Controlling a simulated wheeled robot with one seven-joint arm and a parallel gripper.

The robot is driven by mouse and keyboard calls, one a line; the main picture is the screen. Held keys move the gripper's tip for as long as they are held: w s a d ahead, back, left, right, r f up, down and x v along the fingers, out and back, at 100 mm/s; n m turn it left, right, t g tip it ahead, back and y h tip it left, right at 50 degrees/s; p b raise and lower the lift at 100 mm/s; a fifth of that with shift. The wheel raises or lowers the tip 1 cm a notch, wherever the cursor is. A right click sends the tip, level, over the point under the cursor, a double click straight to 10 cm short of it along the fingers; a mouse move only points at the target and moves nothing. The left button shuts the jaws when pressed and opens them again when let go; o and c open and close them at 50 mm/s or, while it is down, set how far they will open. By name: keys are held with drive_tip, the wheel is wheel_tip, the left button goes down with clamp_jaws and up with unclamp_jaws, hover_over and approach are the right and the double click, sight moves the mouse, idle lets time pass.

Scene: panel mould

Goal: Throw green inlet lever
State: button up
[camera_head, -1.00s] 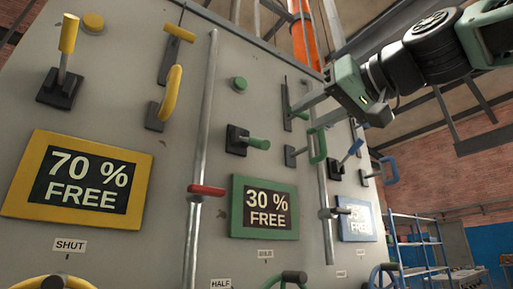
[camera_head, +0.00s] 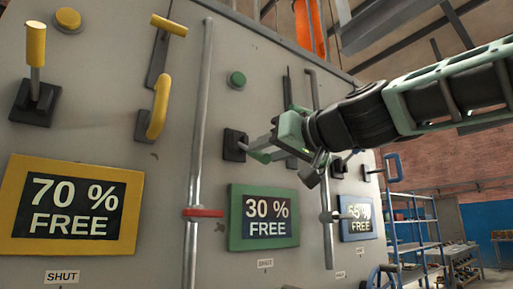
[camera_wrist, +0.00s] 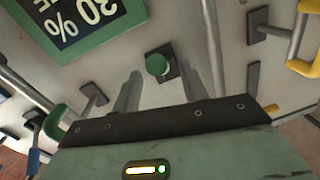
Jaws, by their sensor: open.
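The green inlet lever has a black base (camera_head: 234,146) on the grey panel, above the green-framed "30 % FREE" display. My gripper (camera_head: 262,150) is in front of it and hides most of its handle in the head view. In the wrist view the lever's green handle (camera_wrist: 157,65) is seen nearly end-on, pointing toward the camera. It lies between my two open fingers (camera_wrist: 170,78), with a gap on each side. I cannot tell how far the fingertips reach along it.
The green display (camera_head: 234,218) is below. A vertical pipe (camera_head: 200,140) with a red handle (camera_head: 203,212) stands left of the lever. A second pipe (camera_head: 328,235) is to the right. A green round button (camera_head: 237,80) sits above. A yellow handle (camera_wrist: 303,67) is at right in the wrist view.

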sight(257, 154)
drive_tip(key=shift+p+x, duration=0.3)
drive_tip(key=shift+x, duration=1.9)
clamp_jaws()
drive_tip(key=shift+r, duration=0.1)
